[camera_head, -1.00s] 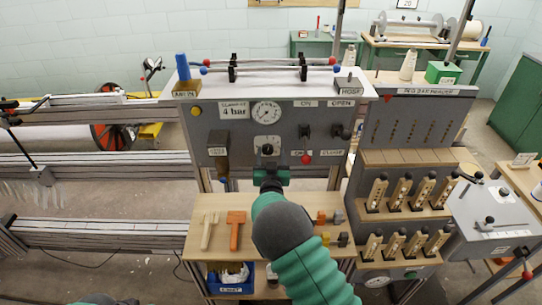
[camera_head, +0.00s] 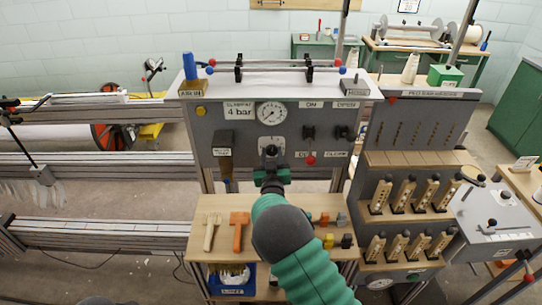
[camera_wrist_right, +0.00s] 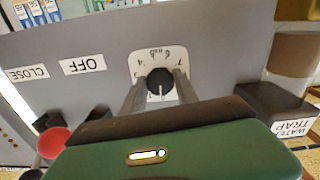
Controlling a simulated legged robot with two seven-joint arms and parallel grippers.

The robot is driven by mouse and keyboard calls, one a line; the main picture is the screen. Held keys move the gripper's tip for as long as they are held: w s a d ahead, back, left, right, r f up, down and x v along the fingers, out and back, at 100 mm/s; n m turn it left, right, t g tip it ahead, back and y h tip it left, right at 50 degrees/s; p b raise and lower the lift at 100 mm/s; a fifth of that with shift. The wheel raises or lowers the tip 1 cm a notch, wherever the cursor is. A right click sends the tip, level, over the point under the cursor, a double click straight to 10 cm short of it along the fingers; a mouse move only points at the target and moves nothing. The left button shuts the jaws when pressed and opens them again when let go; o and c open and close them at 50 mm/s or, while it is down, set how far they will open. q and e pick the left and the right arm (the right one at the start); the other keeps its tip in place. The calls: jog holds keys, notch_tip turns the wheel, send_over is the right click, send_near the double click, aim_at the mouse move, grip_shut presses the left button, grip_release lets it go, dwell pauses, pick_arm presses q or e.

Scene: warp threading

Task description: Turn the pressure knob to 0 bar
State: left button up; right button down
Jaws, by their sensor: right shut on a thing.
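The black pressure knob (camera_wrist_right: 160,84) sits on a white dial plate with numbers (camera_wrist_right: 152,58) on the grey panel. In the head view the knob (camera_head: 270,151) shows just above my right gripper (camera_head: 271,172). In the right wrist view the two fingers of my right gripper (camera_wrist_right: 158,92) stand on either side of the knob and are shut on it. A white line on the knob points down in that view. The round pressure gauge (camera_head: 272,112) is above the knob, beside a label reading 4 bar (camera_head: 240,111). My left gripper is not in view.
Black switches (camera_head: 309,132) and a red button (camera_head: 310,160) are right of the knob. The water trap (camera_head: 223,145) is to its left. A wooden shelf (camera_head: 222,250) with a fork-like tool and an orange hammer-like tool lies below.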

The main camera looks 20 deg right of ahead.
jog(key=shift+n, duration=0.6)
jog(key=c, duration=0.9)
grip_release()
jog(key=shift+f, duration=0.15)
